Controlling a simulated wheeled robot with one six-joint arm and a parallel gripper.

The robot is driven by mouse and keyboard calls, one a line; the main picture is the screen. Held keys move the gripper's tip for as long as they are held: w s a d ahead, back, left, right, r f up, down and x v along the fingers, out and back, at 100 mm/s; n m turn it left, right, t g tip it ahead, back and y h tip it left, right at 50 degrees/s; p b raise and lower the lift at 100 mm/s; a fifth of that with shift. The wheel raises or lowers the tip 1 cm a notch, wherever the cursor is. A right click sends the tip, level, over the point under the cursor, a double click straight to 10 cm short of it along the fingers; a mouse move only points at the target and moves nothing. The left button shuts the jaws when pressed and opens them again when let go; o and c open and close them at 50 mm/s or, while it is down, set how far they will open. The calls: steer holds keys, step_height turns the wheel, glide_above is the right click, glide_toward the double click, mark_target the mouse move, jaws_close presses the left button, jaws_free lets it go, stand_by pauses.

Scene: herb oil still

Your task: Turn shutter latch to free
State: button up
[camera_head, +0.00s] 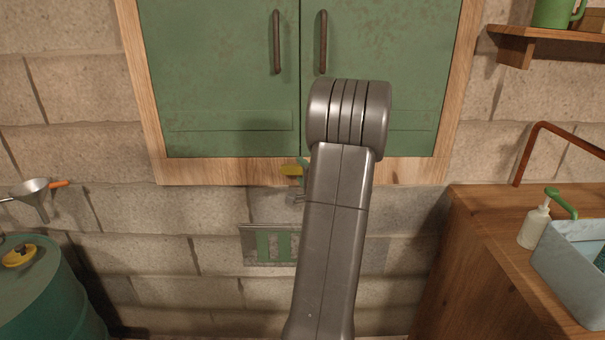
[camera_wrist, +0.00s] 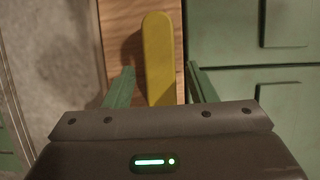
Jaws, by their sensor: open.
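The shutter latch is a yellow bar (camera_wrist: 158,58) on the wooden frame below the green shutters. In the wrist view it stands lengthwise between the green fingers of my gripper (camera_wrist: 159,88). My gripper is open, with one finger on each side of the bar and a gap to both. The bar's lower end is hidden behind the gripper body. In the head view only a small yellow part of the latch (camera_head: 291,170) shows, beside my arm. A green fingertip (camera_head: 303,165) shows next to it. The two green shutters (camera_head: 215,75) appear closed, with dark upright handles.
A vent with green slats (camera_head: 268,244) is in the block wall below the frame. A teal drum (camera_head: 40,290) with a funnel (camera_head: 35,190) above it stands at left. A wooden counter (camera_head: 490,235) at right holds a bottle (camera_head: 534,227) and a blue-grey basin (camera_head: 570,275).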

steer(key=b+v, duration=0.2)
steer(key=v, duration=1.1)
steer(key=shift+s, duration=0.35)
steer(key=shift+w+d, duration=0.1)
steer(key=shift+w, duration=0.05)
steer(key=p+x, duration=0.2)
steer(key=x, duration=1.1)
steer(key=shift+w+a, duration=0.2)
steer(key=shift+w, duration=0.15)
steer(key=shift+s+d, duration=0.1)
steer(key=shift+s, duration=0.05)
